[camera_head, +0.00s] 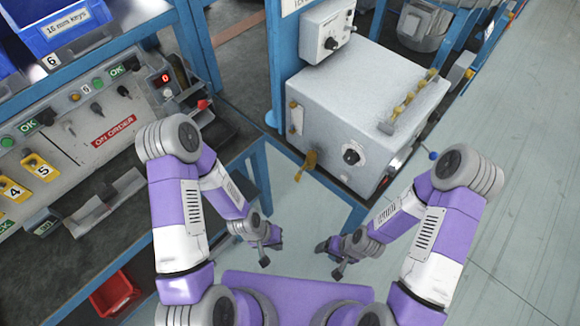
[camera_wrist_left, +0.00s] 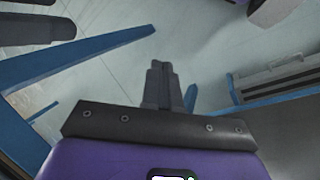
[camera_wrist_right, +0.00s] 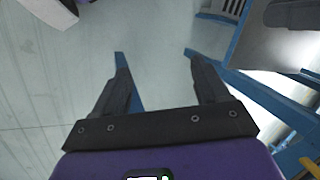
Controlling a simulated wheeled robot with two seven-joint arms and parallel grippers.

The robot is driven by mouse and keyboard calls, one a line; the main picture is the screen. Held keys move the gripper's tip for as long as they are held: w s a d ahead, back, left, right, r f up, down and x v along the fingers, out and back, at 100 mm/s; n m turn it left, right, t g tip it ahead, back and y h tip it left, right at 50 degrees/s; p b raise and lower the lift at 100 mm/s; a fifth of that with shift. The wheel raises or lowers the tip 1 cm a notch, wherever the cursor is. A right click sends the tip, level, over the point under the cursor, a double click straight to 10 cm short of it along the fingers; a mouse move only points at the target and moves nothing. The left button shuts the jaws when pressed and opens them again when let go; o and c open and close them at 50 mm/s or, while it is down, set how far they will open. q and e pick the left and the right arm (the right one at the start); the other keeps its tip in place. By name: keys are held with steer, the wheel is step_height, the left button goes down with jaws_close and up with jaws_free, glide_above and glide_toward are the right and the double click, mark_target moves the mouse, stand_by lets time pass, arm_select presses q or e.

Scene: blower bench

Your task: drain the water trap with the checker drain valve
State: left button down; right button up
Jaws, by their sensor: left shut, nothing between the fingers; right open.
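My left gripper (camera_head: 270,253) is shut and empty, over the floor in front of the benches; its fingers lie together in the left wrist view (camera_wrist_left: 161,68). My right gripper (camera_head: 330,259) is open and empty to its right; its fingers stand apart in the right wrist view (camera_wrist_right: 158,66). Both are apart from every fixture. The grey checker panel (camera_head: 80,150) is at the left. A small red-tipped lever (camera_head: 203,104) sits at its right end. I cannot tell which is the drain valve, nor pick out the water trap.
A blue bench frame (camera_head: 260,165) stands between my grippers and the fixtures. A blue bin (camera_head: 60,28) is on the upper left shelf. A red bin (camera_head: 115,295) is low at left. A control box with a dial (camera_head: 325,30) stands behind the metal box. Floor is clear at right.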

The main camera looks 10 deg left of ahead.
mark_target(298, 177)
steer(key=shift+o, duration=1)
step_height(298, 177, up, 3)
steer(key=shift+f+p, duration=0.1)
steer(key=shift+p, duration=1.05)
arm_select(q)
steer(key=w+d+r+m+t+y+p, duration=0.1)
steer(key=w+d+r+m+y+p, duration=0.15)
steer(key=d+r, duration=0.55)
steer(key=w+d+r+m+t+y+p, duration=0.1)
steer(key=w+d+r+m+y+p, duration=0.2)
steer(key=r, duration=0.9)
steer(key=w+d+r+m+t+y+p, duration=0.1)
steer(key=w+d+r+m+y, duration=0.25)
steer(key=d+r, duration=0.55)
steer(key=w+a+f+b, duration=0.1)
steer(key=w+a+f, duration=0.3)
steer(key=a+f, duration=0.2)
steer(key=w+a+f+b, duration=0.2)
steer(key=a+f, duration=0.4)
steer(key=f, duration=0.3)
steer(key=shift+w+a+f, duration=0.2)
steer(key=shift+w, duration=0.7)
arm_select(e)
step_height(298, 177, up, 4)
steer(key=shift+f, duration=0.15)
steer(key=shift+f, duration=0.15)
